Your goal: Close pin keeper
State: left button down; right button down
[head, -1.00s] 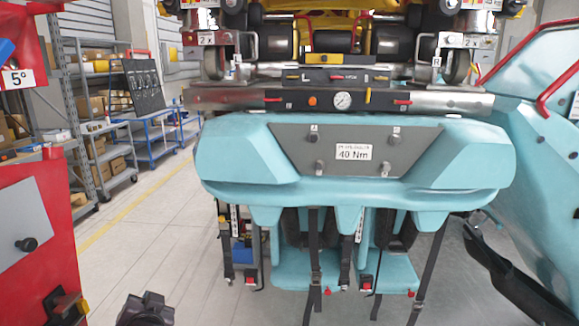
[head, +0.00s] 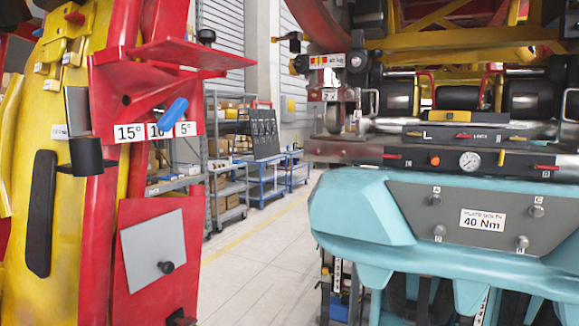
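No part is labelled as the pin keeper, and I cannot tell for sure which one it is. On the red column at the left, a grey plate (head: 154,249) carries a black knob (head: 166,267). Above it, a blue handle (head: 173,114) slants over the 15°, 10° and 5° labels (head: 158,131), its lower end by the 10° label. A black cylinder (head: 87,155) sticks out beside the column, with a small grey plate (head: 77,111) above it. Neither of my grippers is in view.
Open floor (head: 255,265) lies between column and train. Shelves (head: 222,165) and blue carts (head: 265,150) stand behind.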

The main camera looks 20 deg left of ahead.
aim_at(168, 49)
jog(key=u, duration=1.25)
